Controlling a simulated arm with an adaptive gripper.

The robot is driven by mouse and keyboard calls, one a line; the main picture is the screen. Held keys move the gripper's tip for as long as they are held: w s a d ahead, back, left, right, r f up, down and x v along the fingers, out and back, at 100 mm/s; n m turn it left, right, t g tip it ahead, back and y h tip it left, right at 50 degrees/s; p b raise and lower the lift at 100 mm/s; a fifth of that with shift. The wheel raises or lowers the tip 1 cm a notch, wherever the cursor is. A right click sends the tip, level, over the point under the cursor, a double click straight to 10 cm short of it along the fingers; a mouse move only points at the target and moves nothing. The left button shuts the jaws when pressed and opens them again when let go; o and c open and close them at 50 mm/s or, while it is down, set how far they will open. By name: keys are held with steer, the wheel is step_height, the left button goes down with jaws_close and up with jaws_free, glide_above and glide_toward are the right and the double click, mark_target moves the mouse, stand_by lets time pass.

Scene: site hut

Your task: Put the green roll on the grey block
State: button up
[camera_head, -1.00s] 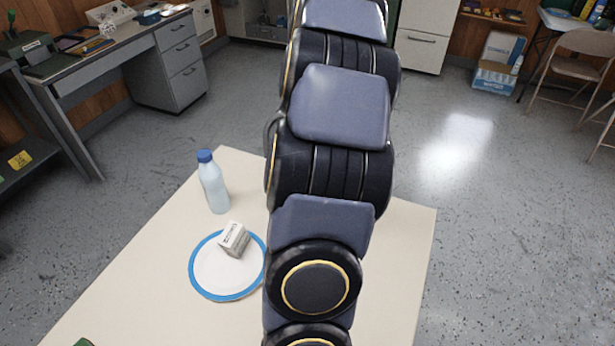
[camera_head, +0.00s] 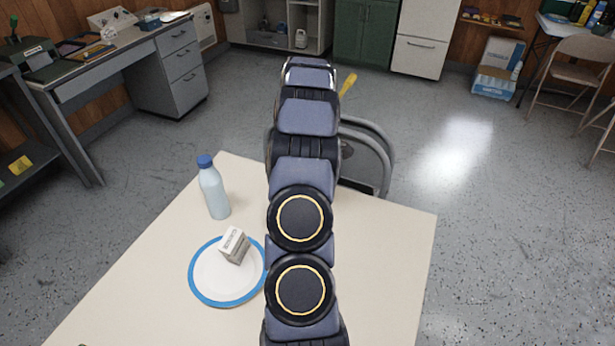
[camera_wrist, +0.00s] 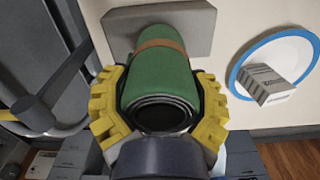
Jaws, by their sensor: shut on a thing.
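The green roll (camera_wrist: 160,80) has a brown band and a dark hollow near end. My gripper (camera_wrist: 158,100) is shut on it, with yellow fingers on both sides in the wrist view. The grey block (camera_wrist: 190,22) lies behind the roll's far end at the top of the wrist view. The roll overlaps it in the picture, and I cannot tell whether they touch. In the head view my arm hides the gripper, roll and block.
A blue-rimmed white plate (camera_head: 226,299) carries a small grey-and-white carton (camera_head: 235,246). A bottle with a blue cap (camera_head: 214,192) stands behind it on the pale table (camera_head: 385,270). The table's right part looks clear. A grey metal frame (camera_head: 385,150) stands beyond the far edge.

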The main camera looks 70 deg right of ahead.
steer(key=shift+f, duration=0.7)
steer(key=shift+f, duration=0.1)
steer(key=o, duration=1.2)
